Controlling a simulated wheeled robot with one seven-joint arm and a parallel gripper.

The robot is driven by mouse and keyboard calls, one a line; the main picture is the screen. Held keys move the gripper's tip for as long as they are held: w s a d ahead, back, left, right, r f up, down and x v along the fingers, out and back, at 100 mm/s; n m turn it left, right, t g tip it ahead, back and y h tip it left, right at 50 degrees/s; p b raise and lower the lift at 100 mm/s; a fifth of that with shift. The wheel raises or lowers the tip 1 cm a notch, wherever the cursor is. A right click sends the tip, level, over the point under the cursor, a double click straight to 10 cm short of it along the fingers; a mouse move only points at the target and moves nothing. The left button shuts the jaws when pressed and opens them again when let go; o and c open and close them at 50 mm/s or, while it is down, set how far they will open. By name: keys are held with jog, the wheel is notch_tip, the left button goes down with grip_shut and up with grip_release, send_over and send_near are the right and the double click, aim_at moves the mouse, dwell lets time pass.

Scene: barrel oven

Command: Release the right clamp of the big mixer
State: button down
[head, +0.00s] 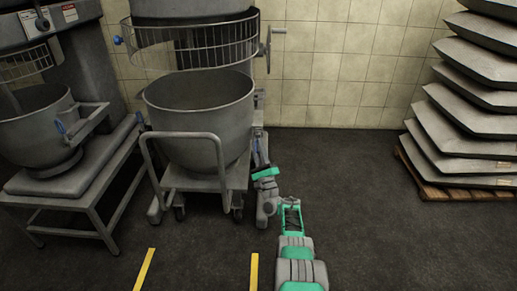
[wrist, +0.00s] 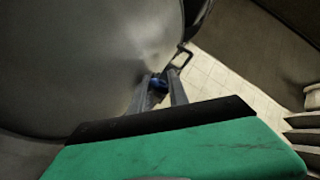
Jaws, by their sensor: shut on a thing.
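The big mixer's grey bowl (head: 200,120) sits on a wheeled cart under a wire guard (head: 200,50). My gripper (head: 261,137) is at the right side of the bowl, reached by my green and grey arm. In the wrist view the two fingers of my gripper (wrist: 163,90) close around the right clamp's blue handle (wrist: 157,84), beside the bowl's large curved wall (wrist: 80,60). The rest of the clamp is mostly hidden by the fingers and the bowl. In the head view my gripper covers the clamp.
The bowl cart's tube handle (head: 183,137) stands in front of the bowl. A smaller mixer (head: 45,120) on a stand is at the left. Stacked grey trays (head: 470,120) stand on a wooden pallet at the right. The dark floor (head: 350,190) between is clear.

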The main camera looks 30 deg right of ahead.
jog(key=c, duration=1.6)
grip_release()
jog(key=shift+r, duration=0.2)
jog(key=o, duration=0.3)
jog(key=shift+w+a+f, duration=0.1)
jog(key=shift+o, duration=0.2)
jog(key=v, duration=0.8)
